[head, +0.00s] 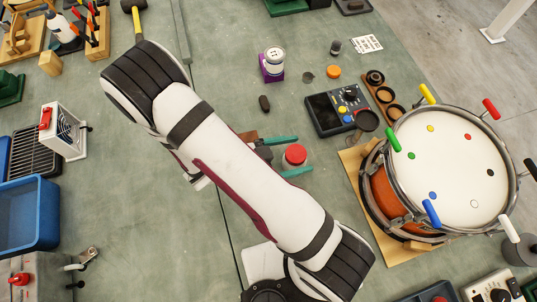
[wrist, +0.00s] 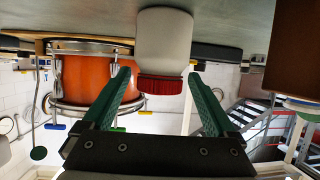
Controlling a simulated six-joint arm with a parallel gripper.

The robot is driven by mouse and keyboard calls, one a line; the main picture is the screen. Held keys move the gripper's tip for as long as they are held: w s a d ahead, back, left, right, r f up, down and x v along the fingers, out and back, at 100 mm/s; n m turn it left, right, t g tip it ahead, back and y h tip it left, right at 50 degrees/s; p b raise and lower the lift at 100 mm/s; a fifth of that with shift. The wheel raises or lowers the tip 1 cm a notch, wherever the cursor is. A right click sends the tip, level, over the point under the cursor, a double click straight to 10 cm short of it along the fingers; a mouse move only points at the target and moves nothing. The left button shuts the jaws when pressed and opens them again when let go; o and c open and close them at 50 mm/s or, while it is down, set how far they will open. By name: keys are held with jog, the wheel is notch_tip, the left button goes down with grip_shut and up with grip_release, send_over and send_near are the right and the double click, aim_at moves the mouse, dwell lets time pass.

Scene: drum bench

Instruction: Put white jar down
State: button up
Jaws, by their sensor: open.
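The white jar with a ribbed red lid (head: 295,154) stands on the green bench near the middle of the head view, seen from above. In the wrist view, which is upside down, the jar's pale body (wrist: 164,42) meets the bench surface at the top and its lid points down. My gripper (head: 304,156) is open, with one green finger on each side of the jar. In the wrist view there are gaps between the gripper fingers (wrist: 160,77) and the lid. My arm hides part of the bench beside the jar.
An orange drum (head: 383,205) with coloured pegs stands on a wooden board to the right. A dark device with knobs (head: 325,115) lies behind it. A white cylinder on a purple block (head: 272,68) stands farther back. Bare bench lies just in front of the jar.

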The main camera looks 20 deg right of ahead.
jog(key=w+v, duration=0.1)
jog(key=v, duration=0.9)
jog(key=s+r+n+g+y, duration=0.1)
jog(key=s+r+n+y, duration=1)
jog(key=r+y, duration=0.2)
jog(key=shift+s+d+r+n+y, duration=0.3)
jog(key=shift+d+r+y, duration=0.1)
jog(key=shift+y, duration=0.8)
